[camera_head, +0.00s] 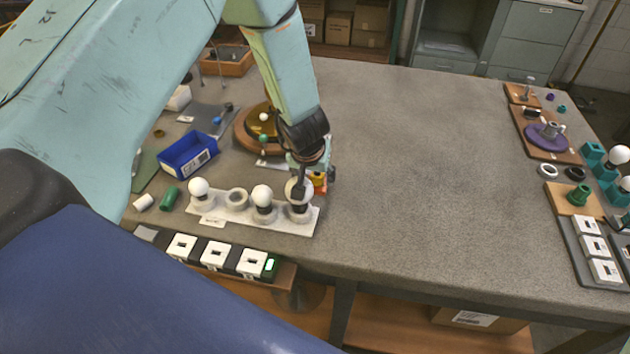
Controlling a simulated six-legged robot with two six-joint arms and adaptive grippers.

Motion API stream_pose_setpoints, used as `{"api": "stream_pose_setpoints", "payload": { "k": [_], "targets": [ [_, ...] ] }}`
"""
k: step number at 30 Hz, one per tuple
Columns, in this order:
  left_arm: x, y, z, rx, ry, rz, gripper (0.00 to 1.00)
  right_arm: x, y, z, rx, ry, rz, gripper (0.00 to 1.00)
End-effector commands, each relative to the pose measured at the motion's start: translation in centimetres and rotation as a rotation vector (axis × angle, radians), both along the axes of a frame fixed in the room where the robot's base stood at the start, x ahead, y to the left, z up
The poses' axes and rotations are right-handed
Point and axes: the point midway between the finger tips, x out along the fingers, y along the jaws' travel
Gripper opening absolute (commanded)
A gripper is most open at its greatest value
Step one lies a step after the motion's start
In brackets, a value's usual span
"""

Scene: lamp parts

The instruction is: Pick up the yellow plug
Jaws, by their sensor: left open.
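My left gripper (314,185) hangs at the right end of the white bulb tray, its fingers pointing down. It is open. A small yellow and orange piece (319,181) shows right at the fingers, partly covered by them; it may be the yellow plug, but its shape is too small and hidden to be sure. I cannot tell whether the fingers touch it. My right gripper does not show.
The white tray (240,222) holds several bulbs and a ring. A blue bin (188,154) and green cylinder (169,197) lie left. White switches (215,255) line the front edge. The table's middle is clear; more parts, including a purple disc (546,138), sit right.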

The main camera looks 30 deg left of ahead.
Motion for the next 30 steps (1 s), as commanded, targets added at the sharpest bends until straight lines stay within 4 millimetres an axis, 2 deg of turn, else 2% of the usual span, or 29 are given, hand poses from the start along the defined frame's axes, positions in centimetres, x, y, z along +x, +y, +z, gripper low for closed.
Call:
{"api": "stream_pose_setpoints", "payload": {
  "k": [8, 26, 30],
  "targets": [
    [0.23, -0.13, -0.08, 0.0, -0.002, -0.002, 0.55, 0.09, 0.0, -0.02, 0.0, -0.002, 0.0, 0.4],
    [0.2, -0.11, -0.09, 0.0, -0.001, -0.002, 0.04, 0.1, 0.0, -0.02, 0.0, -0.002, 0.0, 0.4],
    [0.28, -0.12, -0.07, 0.001, -0.003, -0.003, 0.0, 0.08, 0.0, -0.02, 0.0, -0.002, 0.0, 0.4]
  ]
}}
